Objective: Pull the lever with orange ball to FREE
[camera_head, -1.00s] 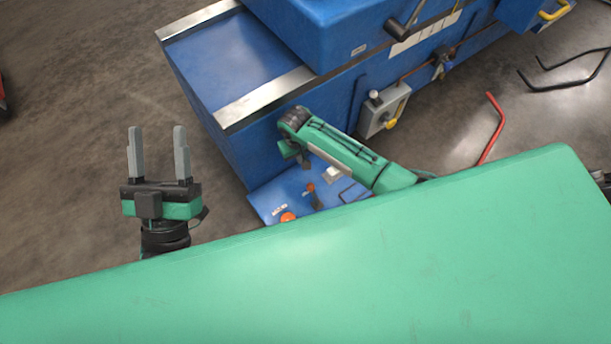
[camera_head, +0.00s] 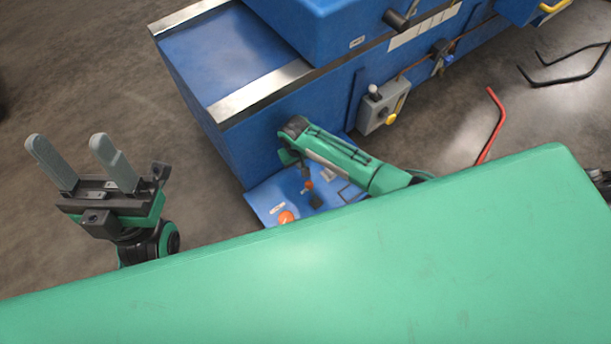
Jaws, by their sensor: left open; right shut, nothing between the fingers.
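The orange ball (camera_head: 287,217) of the lever shows on the blue panel (camera_head: 262,200) at the foot of the blue stand, just above the edge of my green body. The lever's shaft and most of its label are too small or hidden to read. My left gripper (camera_head: 82,155) is open and empty, to the left of the panel over bare floor, its fingers pointing up in the picture. My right gripper (camera_head: 288,158) is at the stand's side, above the panel and up from the orange ball. Its fingers are small and partly hidden by its own wrist; it holds nothing visible.
A smaller orange-red knob (camera_head: 308,185) sits on the same panel. The blue stand (camera_head: 225,65) fills the upper middle, with a grey control box (camera_head: 378,108) on its side. A red bent bar (camera_head: 491,125) stands to the right. Floor at left is clear.

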